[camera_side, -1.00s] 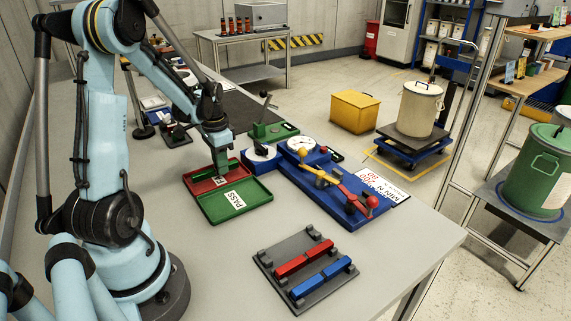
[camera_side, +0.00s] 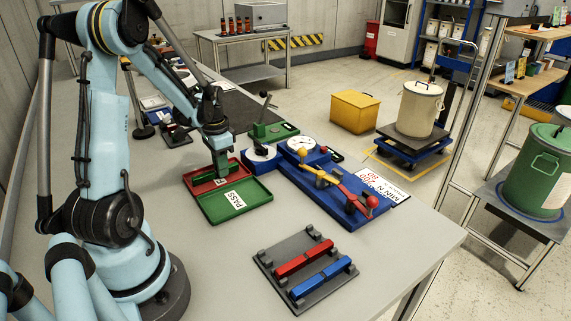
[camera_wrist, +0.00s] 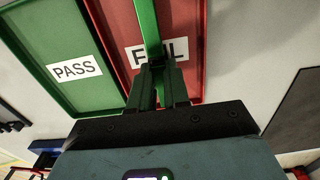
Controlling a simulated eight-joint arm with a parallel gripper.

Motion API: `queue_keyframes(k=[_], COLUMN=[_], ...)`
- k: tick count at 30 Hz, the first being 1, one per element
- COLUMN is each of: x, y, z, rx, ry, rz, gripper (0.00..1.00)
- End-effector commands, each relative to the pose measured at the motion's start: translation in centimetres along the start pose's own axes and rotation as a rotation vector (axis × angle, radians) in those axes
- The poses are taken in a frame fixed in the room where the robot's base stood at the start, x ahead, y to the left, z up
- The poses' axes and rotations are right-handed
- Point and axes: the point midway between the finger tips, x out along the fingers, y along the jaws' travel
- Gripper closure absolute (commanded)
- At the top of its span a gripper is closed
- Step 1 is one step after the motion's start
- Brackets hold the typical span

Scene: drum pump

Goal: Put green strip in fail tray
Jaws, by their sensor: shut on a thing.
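The green strip (camera_wrist: 147,28) is between the fingers of my gripper (camera_wrist: 158,72) in the wrist view, and my gripper is shut on it. The strip extends over the red fail tray (camera_wrist: 185,45) and covers part of its FAIL label. In the side view, my gripper (camera_side: 220,170) is low over the fail tray (camera_side: 200,186), with its fingers pointing down. I cannot tell whether the strip touches the tray floor. The green pass tray (camera_side: 250,200) lies beside the fail tray, and it shows empty apart from its PASS label.
A grey rack (camera_side: 275,262) holds a red strip (camera_side: 303,258) and a blue strip (camera_side: 322,278) at the front. A blue fixture (camera_side: 345,215) with a gauge and levers stands right of the trays. Bare table lies between rack and trays.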

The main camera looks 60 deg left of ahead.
Motion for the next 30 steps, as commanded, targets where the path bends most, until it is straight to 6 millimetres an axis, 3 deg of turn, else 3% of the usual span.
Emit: queue_keyframes(k=[29,30], x=[0.26,0.26], y=[0.0,0.0], z=[0.0,0.0], rx=[0.0,0.0], ry=[0.0,0.0], rz=[0.0,0.0], gripper=[1.0,0.82])
